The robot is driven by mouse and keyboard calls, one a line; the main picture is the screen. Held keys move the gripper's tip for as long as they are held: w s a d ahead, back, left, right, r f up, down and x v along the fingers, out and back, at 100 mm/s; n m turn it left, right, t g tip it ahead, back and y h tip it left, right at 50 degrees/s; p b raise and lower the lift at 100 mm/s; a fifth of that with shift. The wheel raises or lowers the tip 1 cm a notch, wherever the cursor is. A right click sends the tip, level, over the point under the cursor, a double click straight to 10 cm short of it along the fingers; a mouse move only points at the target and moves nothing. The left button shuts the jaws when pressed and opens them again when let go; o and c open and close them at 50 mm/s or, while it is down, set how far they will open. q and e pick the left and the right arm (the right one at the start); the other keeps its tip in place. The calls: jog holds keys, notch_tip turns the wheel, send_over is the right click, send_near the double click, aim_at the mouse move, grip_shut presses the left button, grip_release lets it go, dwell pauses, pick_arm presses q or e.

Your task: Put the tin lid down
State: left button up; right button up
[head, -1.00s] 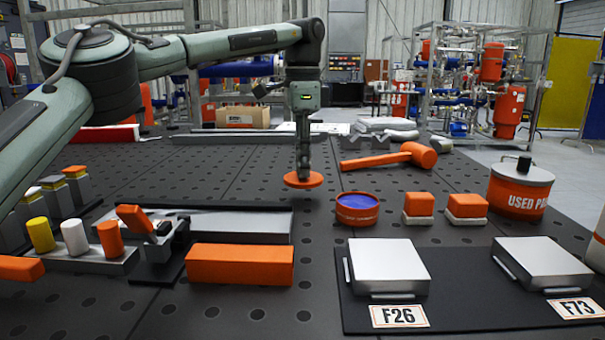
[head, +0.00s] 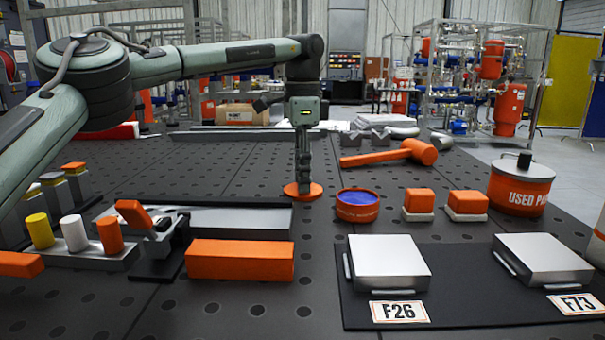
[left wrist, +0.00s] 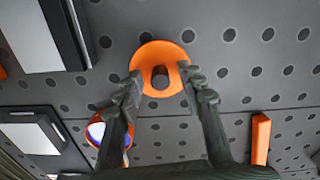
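The orange round tin lid (head: 303,191) lies flat on the dark perforated table, left of the open tin (head: 357,207) with blue inside. In the left wrist view the lid (left wrist: 147,53) has a raised knob at its middle. My left gripper (head: 303,183) points straight down over the lid. Its two fingers (left wrist: 160,84) stand apart on either side of the knob, with gaps showing between them and it. The tin (left wrist: 97,131) is partly hidden behind a finger in the wrist view. My right gripper is not in view.
An orange mallet (head: 390,153) lies behind the tin. Two orange-topped blocks (head: 419,203) (head: 467,204) stand to its right. A long orange block (head: 240,260) lies in front left. Metal plates on a black mat (head: 445,318) are front right. The table behind the lid is clear.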

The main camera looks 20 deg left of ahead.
pick_arm(q)
notch_tip(320, 180, up, 12)
jog(key=p, duration=0.2)
jog(key=shift+r, duration=0.15)
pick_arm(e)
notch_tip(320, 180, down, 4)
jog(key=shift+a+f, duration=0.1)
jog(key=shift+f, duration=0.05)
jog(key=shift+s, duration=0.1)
